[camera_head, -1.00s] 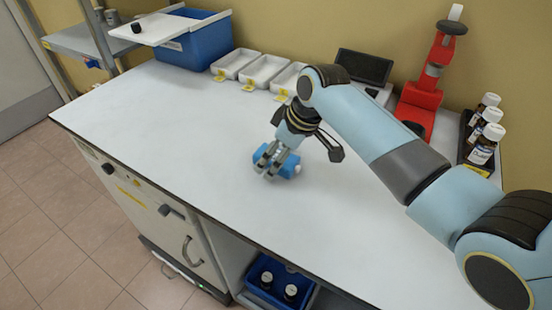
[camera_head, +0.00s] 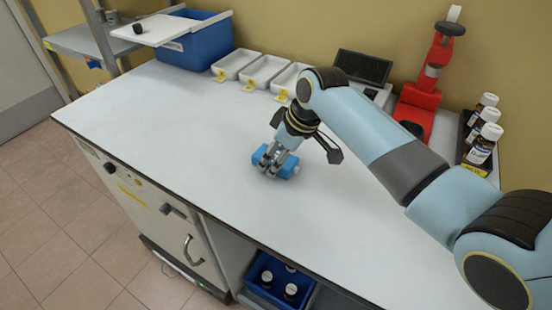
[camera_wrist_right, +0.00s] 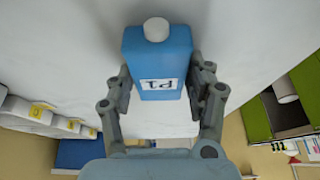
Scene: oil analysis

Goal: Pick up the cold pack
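The cold pack, a blue block with a white round cap and a white label with dark letters, lies on the white bench top (camera_head: 284,169). It also fills the upper middle of the right wrist view (camera_wrist_right: 158,52). My right gripper (camera_head: 270,166) reaches down over it from above. In the right wrist view its two fingers (camera_wrist_right: 160,84) sit against opposite sides of the pack and look closed on it. The pack seems to rest on the bench; any gap beneath it cannot be made out. My left gripper is not in view.
White trays with yellow tags (camera_head: 264,72) and a blue box (camera_head: 196,48) stand at the back. A dark screen (camera_head: 363,68), a red stand (camera_head: 422,92) and brown bottles (camera_head: 483,144) are at the back right. The bench (camera_head: 160,110) left of the pack is clear.

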